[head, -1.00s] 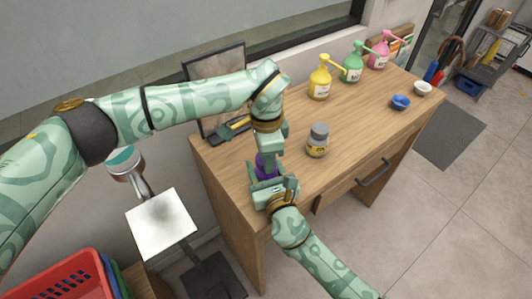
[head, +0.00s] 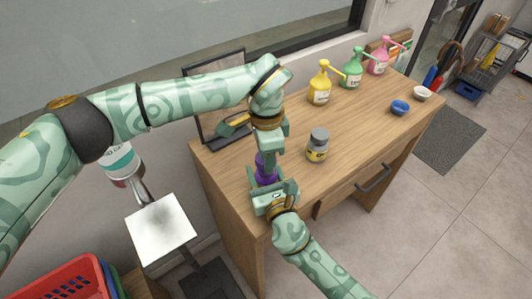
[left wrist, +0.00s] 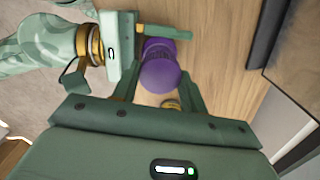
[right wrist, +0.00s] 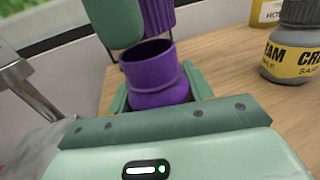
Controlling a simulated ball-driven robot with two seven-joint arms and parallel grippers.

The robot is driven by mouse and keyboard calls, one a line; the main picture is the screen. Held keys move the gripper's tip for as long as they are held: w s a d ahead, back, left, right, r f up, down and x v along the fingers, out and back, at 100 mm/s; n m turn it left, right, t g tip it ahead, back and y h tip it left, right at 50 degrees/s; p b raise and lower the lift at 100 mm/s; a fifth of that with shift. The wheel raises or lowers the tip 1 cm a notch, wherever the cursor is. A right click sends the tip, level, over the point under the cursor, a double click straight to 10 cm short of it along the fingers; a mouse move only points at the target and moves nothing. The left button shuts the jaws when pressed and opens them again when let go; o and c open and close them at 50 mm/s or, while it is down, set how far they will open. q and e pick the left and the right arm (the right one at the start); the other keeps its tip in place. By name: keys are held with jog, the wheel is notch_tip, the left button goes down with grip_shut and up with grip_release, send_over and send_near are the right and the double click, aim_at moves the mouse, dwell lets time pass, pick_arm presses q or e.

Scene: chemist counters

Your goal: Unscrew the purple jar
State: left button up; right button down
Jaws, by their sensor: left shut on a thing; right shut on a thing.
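The purple jar (right wrist: 158,92) stands upright with its round mouth open in the right wrist view. Its ridged purple lid (right wrist: 160,14) is above the mouth, apart from it. My left gripper (head: 266,152) comes from above and is shut on the lid, which also shows from the top in the left wrist view (left wrist: 160,68). My right gripper (right wrist: 160,95) is shut around the jar body from the front, near the counter's left front corner. In the head view the jar (head: 267,178) is partly hidden by both grippers.
A grey-capped cream jar (head: 317,148) stands close to the right on the wooden counter (head: 360,125). Yellow (head: 320,88), green (head: 352,70) and pink (head: 379,58) pump bottles line the back. Blue (head: 400,107) and white (head: 422,93) bowls sit at the right. A dark framed panel (head: 213,88) stands behind.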

pick_arm(q)
jog(key=shift+r, duration=0.15)
jog(key=shift+r, duration=1.9)
pick_arm(e)
jog(key=c, duration=0.5)
grip_release()
jog(key=shift+s, duration=0.1)
